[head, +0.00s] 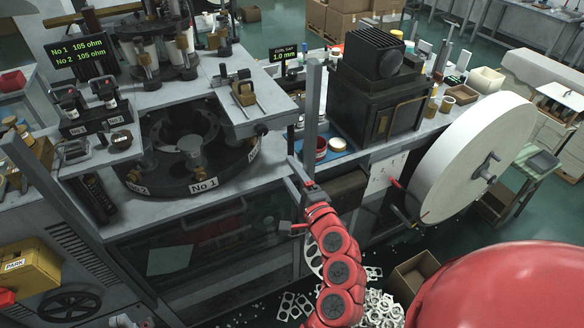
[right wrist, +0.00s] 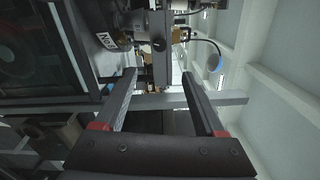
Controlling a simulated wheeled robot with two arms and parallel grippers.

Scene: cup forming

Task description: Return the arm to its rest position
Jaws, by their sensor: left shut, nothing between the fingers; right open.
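My right arm (head: 340,268) is red and reaches up from the bottom middle of the head view. The gripper's two dark fingers are spread apart. In the right wrist view the right gripper (right wrist: 159,74) is open, with nothing held between its fingers. Beyond the fingers in that view are a grey upright post (right wrist: 160,50) and a horizontal grey beam (right wrist: 215,98). I cannot make out my left gripper in either view.
A grey post (head: 311,105) rises close behind the right gripper. A black machine (head: 378,90) and a large white reel (head: 470,160) stand to the right. A cardboard box (head: 412,275) and white scrap (head: 378,305) lie on the floor. A yellow PARK box (head: 30,268) is at left.

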